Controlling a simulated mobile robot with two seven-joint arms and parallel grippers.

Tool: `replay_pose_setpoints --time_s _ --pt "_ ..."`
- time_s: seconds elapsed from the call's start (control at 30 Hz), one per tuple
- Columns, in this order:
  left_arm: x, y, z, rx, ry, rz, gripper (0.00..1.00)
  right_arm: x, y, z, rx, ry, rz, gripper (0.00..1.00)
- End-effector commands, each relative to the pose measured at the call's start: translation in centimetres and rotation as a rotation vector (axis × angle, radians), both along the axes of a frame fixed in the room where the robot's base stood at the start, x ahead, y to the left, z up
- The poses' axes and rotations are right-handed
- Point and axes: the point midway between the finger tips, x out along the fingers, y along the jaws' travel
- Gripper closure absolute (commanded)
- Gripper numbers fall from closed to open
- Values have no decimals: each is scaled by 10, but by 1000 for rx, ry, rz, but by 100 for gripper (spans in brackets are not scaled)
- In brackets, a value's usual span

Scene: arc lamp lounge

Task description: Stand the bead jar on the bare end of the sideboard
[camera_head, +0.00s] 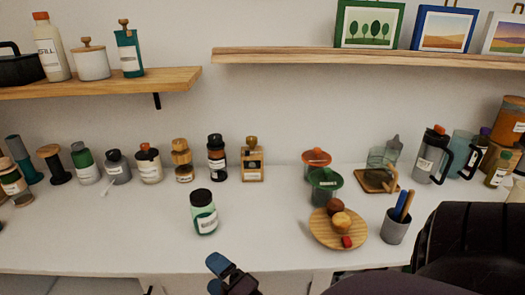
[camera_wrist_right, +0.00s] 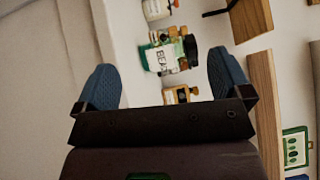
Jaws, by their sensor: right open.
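The bead jar (camera_head: 203,212) is a clear jar with green contents, a black lid and a white label. It stands upright near the front of the white sideboard (camera_head: 110,235), apart from the back row. In the right wrist view the bead jar (camera_wrist_right: 160,58) appears sideways, its label partly readable, beyond the gap between my fingers. My right gripper (camera_head: 217,275) is at the sideboard's front edge, nearer than the jar; its blue fingertips (camera_wrist_right: 163,80) are spread, with nothing between them. My left gripper is not in view.
Several jars and bottles (camera_head: 149,165) line the back. Lidded green (camera_head: 323,188) and red pots, a round wooden board (camera_head: 330,238) with food and a grey cup (camera_head: 396,228) stand to the right. Bare surface lies left of the jar. Wooden shelves (camera_head: 370,58) hang above.

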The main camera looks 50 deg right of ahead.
Motion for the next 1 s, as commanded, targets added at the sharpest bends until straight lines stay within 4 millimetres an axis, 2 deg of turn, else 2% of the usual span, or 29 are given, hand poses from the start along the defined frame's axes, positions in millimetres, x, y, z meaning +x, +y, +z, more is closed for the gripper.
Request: replay_pose_setpoints --time_s 0.27,0.4,0.53,0.7,1.0 --pt "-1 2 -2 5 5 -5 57 -47 20 -61 -750 233 177 4" --pt "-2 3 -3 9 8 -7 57 -78 19 -97 -1130 363 292 4" --pt "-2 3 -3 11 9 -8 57 -105 11 -122 -1417 464 392 4" --pt "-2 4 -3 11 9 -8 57 -125 2 -138 -1629 542 473 4" --pt "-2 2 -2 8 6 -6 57 -130 -1 -141 -1679 560 492 4"
